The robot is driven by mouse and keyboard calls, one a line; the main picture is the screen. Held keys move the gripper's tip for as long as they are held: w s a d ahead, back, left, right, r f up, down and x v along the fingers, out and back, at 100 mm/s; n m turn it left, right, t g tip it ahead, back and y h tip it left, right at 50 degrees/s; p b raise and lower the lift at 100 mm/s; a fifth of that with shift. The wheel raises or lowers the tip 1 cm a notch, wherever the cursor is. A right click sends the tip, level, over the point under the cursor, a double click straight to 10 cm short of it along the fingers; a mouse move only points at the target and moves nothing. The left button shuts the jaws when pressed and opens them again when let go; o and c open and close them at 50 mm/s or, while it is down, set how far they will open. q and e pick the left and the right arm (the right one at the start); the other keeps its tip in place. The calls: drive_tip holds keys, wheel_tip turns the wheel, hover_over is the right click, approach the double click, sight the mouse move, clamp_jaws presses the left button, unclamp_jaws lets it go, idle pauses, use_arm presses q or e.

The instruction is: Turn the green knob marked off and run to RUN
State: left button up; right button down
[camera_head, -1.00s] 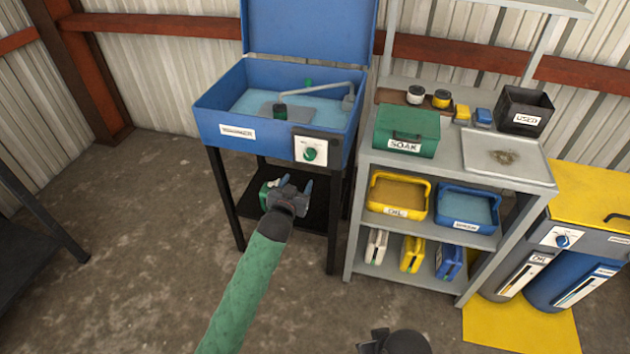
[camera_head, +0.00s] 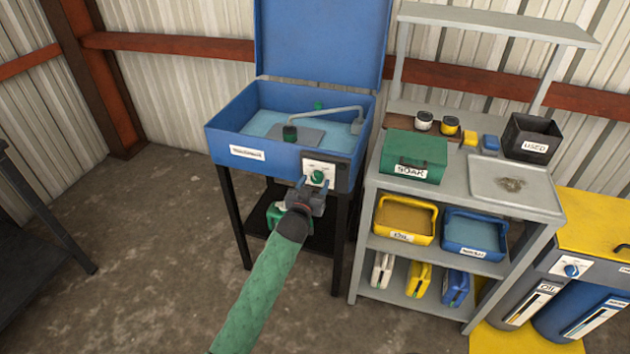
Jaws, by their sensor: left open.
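The green knob (camera_head: 318,177) sits on a white plate (camera_head: 333,168) on the front right of the blue parts washer (camera_head: 219,141). Its markings are too small to read. My left gripper (camera_head: 312,187) is open, its two fingers pointing up at the plate just below and in front of the knob. The fingertips overlap the plate's lower edge in the picture. I cannot tell whether they touch the knob. My right gripper is not in view.
A grey shelf (camera_head: 470,203) stands close on the right with a green SOAK box (camera_head: 413,158), a yellow OIL tub (camera_head: 404,220) and a blue tub (camera_head: 474,235). A blue knob (camera_head: 571,270) is on a unit further right.

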use_arm(q)
drive_tip(key=shift+w+d, duration=0.2)
drive_tip(key=shift+w, duration=0.35)
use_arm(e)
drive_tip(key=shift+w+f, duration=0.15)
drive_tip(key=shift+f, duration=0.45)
use_arm(q)
drive_tip(key=c, duration=1)
